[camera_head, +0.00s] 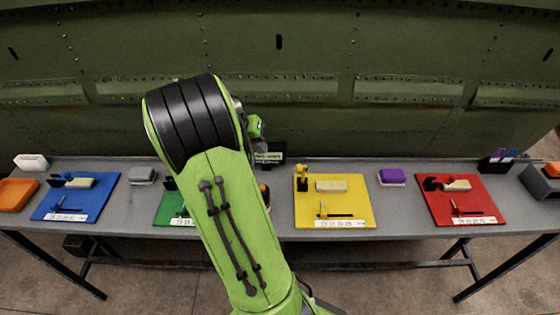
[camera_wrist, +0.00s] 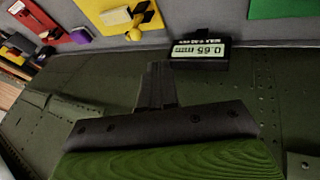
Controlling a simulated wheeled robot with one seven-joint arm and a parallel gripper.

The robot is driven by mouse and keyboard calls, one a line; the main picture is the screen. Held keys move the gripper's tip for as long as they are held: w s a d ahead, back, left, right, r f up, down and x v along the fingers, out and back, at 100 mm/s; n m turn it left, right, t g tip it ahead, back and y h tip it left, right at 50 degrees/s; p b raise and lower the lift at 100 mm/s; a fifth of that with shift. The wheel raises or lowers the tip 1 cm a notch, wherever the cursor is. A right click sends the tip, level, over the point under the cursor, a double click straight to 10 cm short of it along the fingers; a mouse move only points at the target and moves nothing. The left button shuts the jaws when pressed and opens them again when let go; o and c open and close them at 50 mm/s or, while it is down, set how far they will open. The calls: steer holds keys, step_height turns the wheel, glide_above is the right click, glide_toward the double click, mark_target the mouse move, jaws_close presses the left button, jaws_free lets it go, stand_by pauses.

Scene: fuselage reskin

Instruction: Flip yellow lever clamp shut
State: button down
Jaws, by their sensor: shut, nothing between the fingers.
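The yellow board (camera_head: 365,187) lies on the grey table, with a beige block (camera_head: 331,186) on it. The lever clamp (camera_head: 301,178), black with yellow parts, stands at the board's back left corner, and its lever seems upright. In the wrist view the clamp (camera_wrist: 138,20) shows at the top, at the edge of the yellow board (camera_wrist: 92,9). My gripper (camera_wrist: 158,70) is shut and empty, apart from the clamp and below it in that picture. In the head view my arm hides most of the gripper.
Blue (camera_head: 92,200), green (camera_head: 163,212) and red (camera_head: 485,205) boards with clamps share the table. A purple block (camera_head: 391,176) sits right of the yellow board. The green fuselage wall (camera_head: 320,120) rises behind.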

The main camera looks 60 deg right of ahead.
mark_target(301, 166)
steer(key=s+r+b+x, duration=0.1)
steer(key=s+x, duration=0.1)
steer(key=x, duration=1)
steer(key=shift+s+d+f+b, duration=0.2)
steer(key=shift+s+d+b, duration=0.1)
steer(key=shift+s, duration=0.15)
steer(key=shift+s+d+r+t, duration=0.2)
steer(key=shift+s+t, duration=0.1)
steer(key=shift+s, duration=0.1)
steer(key=shift+s+d+r+m+t+y+b, duration=0.15)
steer(key=shift+s+d+t+y+b, duration=0.1)
steer(key=shift+s+t+y, duration=0.25)
steer(key=shift+s+d+r+m+t+y+b, duration=0.2)
steer(key=shift+s+d+t+y, duration=0.1)
steer(key=shift+s+t, duration=0.35)
steer(key=s+t+y, duration=0.1)
steer(key=t, duration=0.1)
steer(key=s+d+f+t+y+p, duration=0.1)
steer(key=s+m+t+p, duration=0.1)
steer(key=t, duration=0.1)
steer(key=shift+s+d+f+t+y, duration=0.3)
steer(key=shift+s+d+t+y, duration=0.05)
steer(key=shift+d+y, duration=0.05)
